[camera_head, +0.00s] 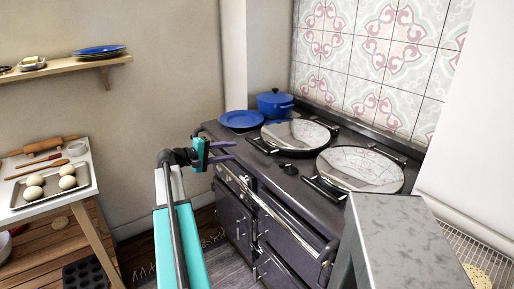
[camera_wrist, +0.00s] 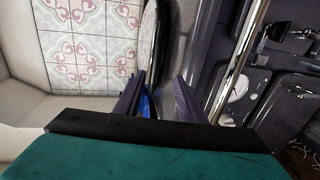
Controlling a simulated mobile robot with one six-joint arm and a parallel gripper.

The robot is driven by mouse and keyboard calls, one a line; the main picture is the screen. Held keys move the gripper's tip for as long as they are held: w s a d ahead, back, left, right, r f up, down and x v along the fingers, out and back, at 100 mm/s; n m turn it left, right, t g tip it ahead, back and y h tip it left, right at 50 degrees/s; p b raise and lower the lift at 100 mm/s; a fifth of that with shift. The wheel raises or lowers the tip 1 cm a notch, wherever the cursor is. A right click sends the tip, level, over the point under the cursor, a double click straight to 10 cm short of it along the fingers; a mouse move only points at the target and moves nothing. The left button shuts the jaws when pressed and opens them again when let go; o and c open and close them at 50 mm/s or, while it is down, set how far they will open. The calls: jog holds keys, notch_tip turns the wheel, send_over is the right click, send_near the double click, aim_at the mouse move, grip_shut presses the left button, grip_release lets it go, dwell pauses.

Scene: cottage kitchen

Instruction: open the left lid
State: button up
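The range cooker (camera_head: 270,190) has two round shiny lids, both lying flat and shut. The left lid (camera_head: 296,132) has a dark bar handle (camera_head: 261,146) along its front edge. My gripper (camera_head: 230,150) is to the left of this handle, out at the cooker's front left edge, apart from the lid. Its two purple fingers are spread with nothing held between them. In the wrist view my gripper (camera_wrist: 157,90) also shows open, with a lid's edge (camera_wrist: 149,35) beyond the fingers and something blue partly hidden between them.
The right lid (camera_head: 360,168) lies beside the left one. A blue plate (camera_head: 240,119) and a blue pot (camera_head: 275,104) stand at the cooker's back left. A front rail (camera_head: 300,228) runs along the cooker. A baking table (camera_head: 85,190) and a shelf (camera_head: 60,68) are at left.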

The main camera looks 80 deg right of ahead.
aim_at(255, 146)
jog(key=shift+s+d+r, duration=0.15)
jog(key=shift+s+r, duration=0.2)
jog(key=shift+r, duration=0.05)
jog(key=p+x, duration=0.3)
jog(key=x, duration=1)
jog(key=shift+s+d, duration=0.25)
jog(key=shift+s, duration=0.05)
jog(key=shift+c, duration=0.4)
grip_shut()
